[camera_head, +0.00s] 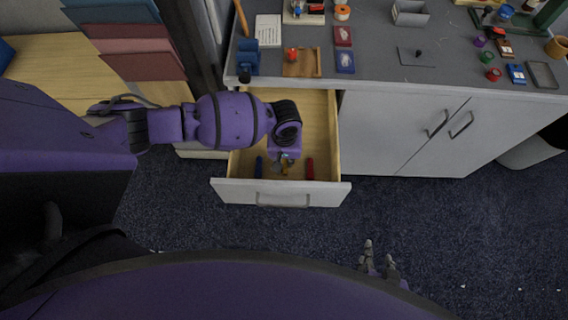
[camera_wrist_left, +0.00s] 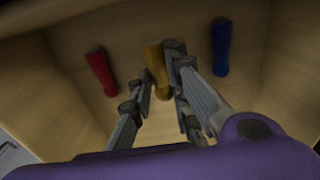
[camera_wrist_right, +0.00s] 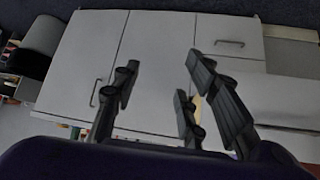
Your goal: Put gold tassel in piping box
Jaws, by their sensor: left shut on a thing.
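The gold tassel (camera_wrist_left: 155,68) is inside an open drawer (camera_head: 240,191), between a red tassel (camera_wrist_left: 101,74) and a blue tassel (camera_wrist_left: 221,46). My left gripper (camera_head: 285,163) reaches down into the drawer and is shut on the gold tassel; its fingers show on both sides of it in the left wrist view (camera_wrist_left: 158,75). Fingers and arm partly hide it in the head view. My right gripper (camera_head: 378,252) is open and empty, low in front of the cabinet. A grey open box (camera_head: 410,14) stands on the tabletop; I cannot tell whether it is the piping box.
The grey tabletop (camera_head: 385,68) holds a wooden tray (camera_head: 301,64), a white notepad (camera_head: 268,30), red and blue packets, and several small items at the right. The drawer front (camera_head: 232,193) juts out from the white cabinet (camera_head: 385,125). Carpet in front is clear.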

